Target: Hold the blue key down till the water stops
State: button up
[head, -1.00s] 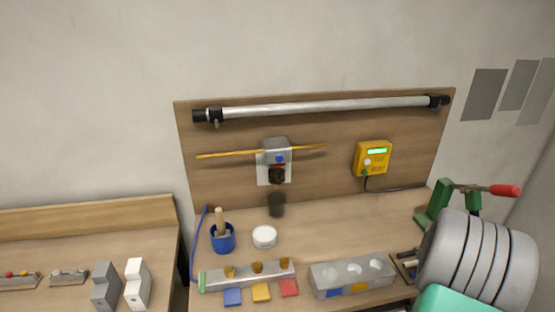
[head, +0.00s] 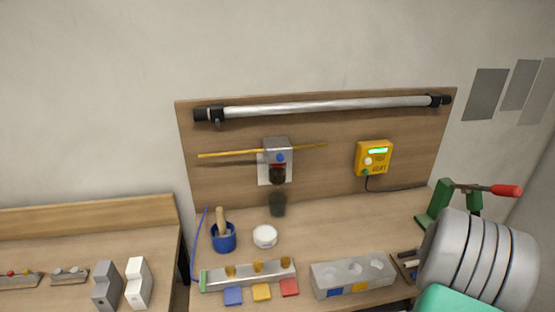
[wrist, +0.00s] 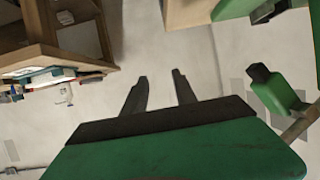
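A small grey dispenser (head: 277,146) is fixed to the wooden back board, with a blue key (head: 281,157) on its front. A red mark and a dark spout (head: 277,175) are below the key. A dark, see-through cup (head: 277,205) stands on the bench under the spout. I cannot make out a stream of water at this size. My gripper (wrist: 160,76) shows in the wrist view with its two dark fingers apart and nothing between them. It is not in the head view and is away from the blue key, which I cannot pick out in the wrist view.
A yellow rod (head: 230,154) sticks out on both sides of the dispenser. A yellow box (head: 374,157) hangs to its right. A blue pot (head: 223,239), a white bowl (head: 265,236) and grey blocks stand on the bench. A green press (head: 440,205) stands at the right.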

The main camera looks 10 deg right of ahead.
grip_shut()
dwell(0.9)
